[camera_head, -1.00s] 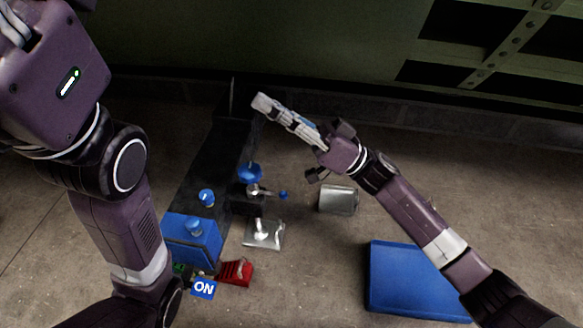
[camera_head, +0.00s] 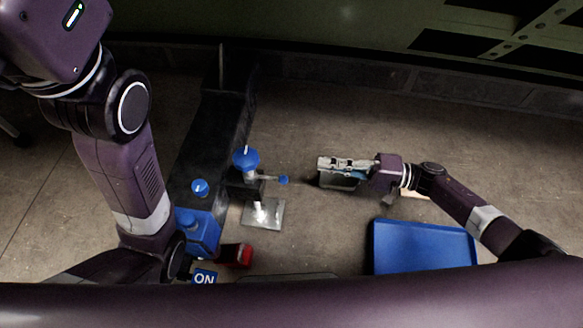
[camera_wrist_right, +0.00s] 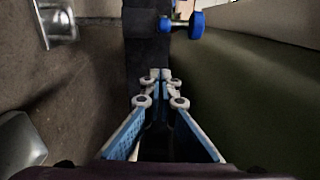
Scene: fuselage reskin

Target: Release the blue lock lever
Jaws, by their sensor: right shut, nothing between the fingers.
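A clamp-like fixture stands on a dark beam left of centre in the head view, with a round blue knob (camera_head: 246,158) on top. A short lever with a small blue tip (camera_head: 282,180) sticks out to its right. In the right wrist view a blue knob (camera_wrist_right: 197,25) and a smaller blue end show ahead, beyond the fingertips. My right gripper (camera_head: 322,164) is right of the lever, apart from it, pointing left. Its fingertips (camera_wrist_right: 160,75) are together, with nothing between them. My left arm comes in from the left, but its gripper is not visible.
The dark beam (camera_head: 215,125) runs toward the wall. A metal plate (camera_head: 264,213) lies below the fixture.

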